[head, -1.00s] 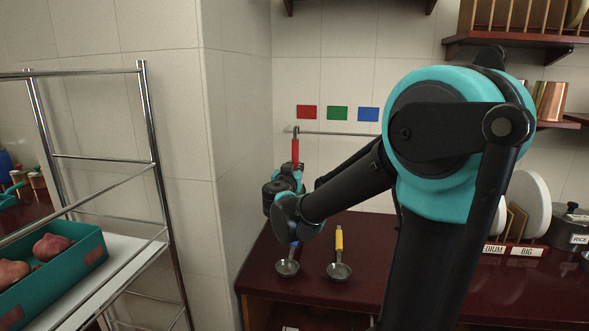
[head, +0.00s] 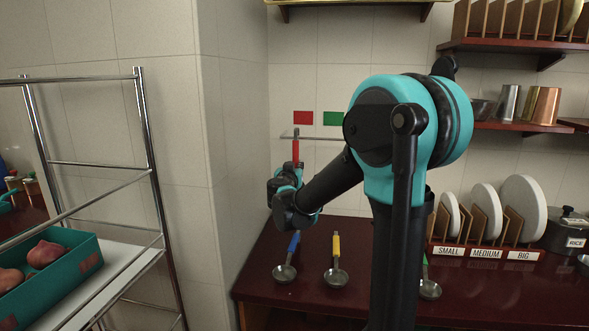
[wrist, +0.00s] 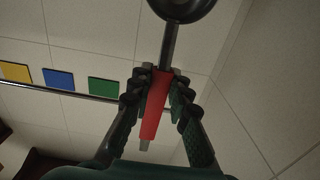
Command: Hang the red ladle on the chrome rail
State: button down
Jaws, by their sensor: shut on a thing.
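The red ladle (head: 296,152) is upright in the head view, its red handle rising out of my gripper (head: 294,168) at the left end of the chrome rail (head: 318,138). The handle's top overlaps the rail in the picture; I cannot tell whether it touches. In the wrist view, which is turned over, my gripper (wrist: 160,88) is shut on the red handle (wrist: 153,108), and the dark bowl (wrist: 184,8) is at the top edge. The rail (wrist: 60,91) runs behind the left finger. The bowl is hidden by my gripper in the head view.
Blue (head: 288,262), yellow (head: 336,265) and green (head: 429,288) ladles lie on the dark red counter (head: 340,298). Red (head: 303,117) and green (head: 333,118) squares mark the wall above the rail. A wall corner (head: 215,170) and chrome rack (head: 150,150) stand left.

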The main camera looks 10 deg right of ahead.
jog(key=shift+x, duration=2.15)
jog(key=shift+f, duration=1.5)
jog(key=c, duration=1.3)
grip_release()
jog(key=shift+c, duration=0.2)
